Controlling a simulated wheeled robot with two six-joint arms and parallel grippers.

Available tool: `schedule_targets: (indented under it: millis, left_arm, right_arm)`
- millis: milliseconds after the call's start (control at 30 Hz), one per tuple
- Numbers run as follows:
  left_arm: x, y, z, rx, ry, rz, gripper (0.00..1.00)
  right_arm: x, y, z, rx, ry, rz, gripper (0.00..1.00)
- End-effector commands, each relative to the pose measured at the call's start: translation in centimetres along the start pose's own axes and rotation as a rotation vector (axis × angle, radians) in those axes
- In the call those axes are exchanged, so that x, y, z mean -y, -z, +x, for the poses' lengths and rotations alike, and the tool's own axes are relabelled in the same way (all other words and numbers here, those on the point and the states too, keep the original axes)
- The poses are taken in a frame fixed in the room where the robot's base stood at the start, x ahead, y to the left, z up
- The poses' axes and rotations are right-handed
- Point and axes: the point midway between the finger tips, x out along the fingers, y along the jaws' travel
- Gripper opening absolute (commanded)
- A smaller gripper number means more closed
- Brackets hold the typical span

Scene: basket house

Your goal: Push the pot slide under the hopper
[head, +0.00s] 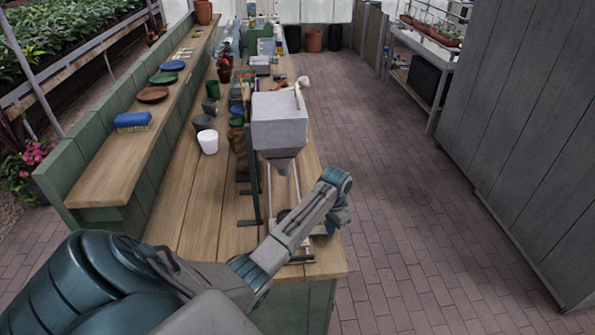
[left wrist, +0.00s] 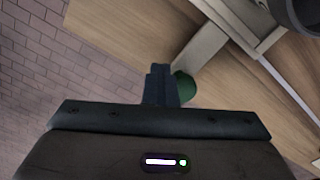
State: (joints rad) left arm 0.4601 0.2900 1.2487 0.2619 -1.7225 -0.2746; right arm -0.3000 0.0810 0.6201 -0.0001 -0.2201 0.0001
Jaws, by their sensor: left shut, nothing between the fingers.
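The grey hopper (head: 279,122) stands on a dark frame over the bench, its funnel pointing down. Below it, pale rails (head: 297,190) run along the bench toward me. The near part of the pot slide is mostly hidden behind my left arm. My left gripper (left wrist: 160,75) is shut and empty, low over the bench's near right end. In the left wrist view a round green knob (left wrist: 185,88) shows just beside and partly behind the fingertips; I cannot tell whether they touch. A pale wooden bar (left wrist: 201,46) lies beyond it, and a dark round pot (left wrist: 300,12) is at the top right corner.
On the bench left of the hopper are a white pot (head: 208,141) and several dark pots and tools. A raised shelf (head: 110,172) holds a blue brush (head: 133,121) and saucers. The brick floor (head: 400,220) to the right is clear, up to a grey wall (head: 535,130).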

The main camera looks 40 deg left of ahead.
Motion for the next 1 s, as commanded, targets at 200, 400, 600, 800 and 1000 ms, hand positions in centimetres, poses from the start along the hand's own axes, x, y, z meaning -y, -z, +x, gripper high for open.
schedule_targets:
  millis: [200,400,600,800,1000]
  left_arm:
    - [2.3,1.4,0.1,-0.005,0.003,-0.001,0.00]
    - [4.2,2.4,0.1,-0.004,0.002,-0.001,0.00]
    - [6.1,3.5,0.1,-0.004,0.003,-0.001,0.00]
    - [8.0,4.7,0.2,-0.004,0.002,-0.001,0.00]
    - [9.9,5.8,0.3,-0.004,0.002,-0.002,0.00]
  right_arm:
    - [0.2,-0.1,1.2,0.000,0.001,0.000,0.36]
    - [0.4,-0.2,2.3,0.000,0.002,0.001,0.36]
    - [0.5,-0.4,3.7,0.000,0.002,0.001,0.36]
    - [0.6,-0.5,5.3,0.000,0.002,0.001,0.36]
    - [0.8,-0.7,7.2,0.000,0.002,0.001,0.36]
